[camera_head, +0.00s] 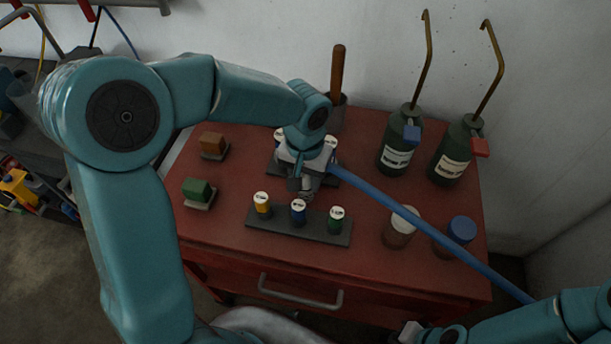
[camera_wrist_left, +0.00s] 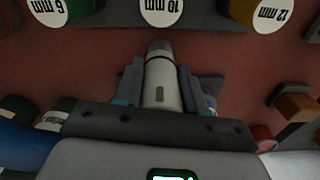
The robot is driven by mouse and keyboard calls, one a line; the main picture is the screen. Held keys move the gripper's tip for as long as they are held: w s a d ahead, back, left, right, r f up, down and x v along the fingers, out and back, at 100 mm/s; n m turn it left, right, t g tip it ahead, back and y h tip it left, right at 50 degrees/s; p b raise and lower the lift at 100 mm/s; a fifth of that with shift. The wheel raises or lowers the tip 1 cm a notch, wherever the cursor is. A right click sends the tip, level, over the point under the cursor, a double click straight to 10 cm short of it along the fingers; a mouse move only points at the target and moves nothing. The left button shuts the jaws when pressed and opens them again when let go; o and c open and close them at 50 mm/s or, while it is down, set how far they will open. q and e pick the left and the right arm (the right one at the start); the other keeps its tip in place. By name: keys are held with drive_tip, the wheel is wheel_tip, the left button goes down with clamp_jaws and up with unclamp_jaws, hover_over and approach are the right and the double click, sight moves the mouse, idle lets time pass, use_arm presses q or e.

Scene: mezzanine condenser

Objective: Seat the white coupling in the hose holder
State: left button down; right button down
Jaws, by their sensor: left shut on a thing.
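My left gripper (camera_head: 306,186) is above the red cabinet top, just behind the front dark rack. It is shut on the white coupling (camera_wrist_left: 162,82), a pale cylinder with a grey tip, seen between the fingers in the left wrist view. A blue hose (camera_head: 400,208) runs from beside this gripper down to the right. The front rack (camera_head: 285,230) bears yellow, blue and green pieces with white caps marked in mm. A second dark rack (camera_head: 347,181) lies behind, partly hidden by the gripper. I cannot tell for sure which fixture is the hose holder. My right gripper (camera_head: 407,333) is only partly visible at the bottom edge.
Two dark bottles (camera_head: 397,145) (camera_head: 455,152) with brass tubes stand at the back right. A white-lidded jar (camera_head: 400,230) and a blue-lidded jar (camera_head: 458,234) stand at right, near the hose. Brown (camera_head: 213,143) and green (camera_head: 197,190) blocks lie at left.

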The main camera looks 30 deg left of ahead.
use_arm(q)
drive_tip(key=shift+f, duration=0.2)
drive_tip(key=c, duration=0.6)
unclamp_jaws()
drive_tip(key=shift+w, duration=0.1)
drive_tip(key=shift+c, duration=0.2)
wheel_tip(320, 180, up, 12)
drive_tip(key=shift+f+p, duration=0.1)
drive_tip(key=shift+p, duration=0.25)
drive_tip(key=shift+s+r, duration=0.25)
drive_tip(key=shift+r, duration=0.1)
drive_tip(key=shift+o, duration=0.4)
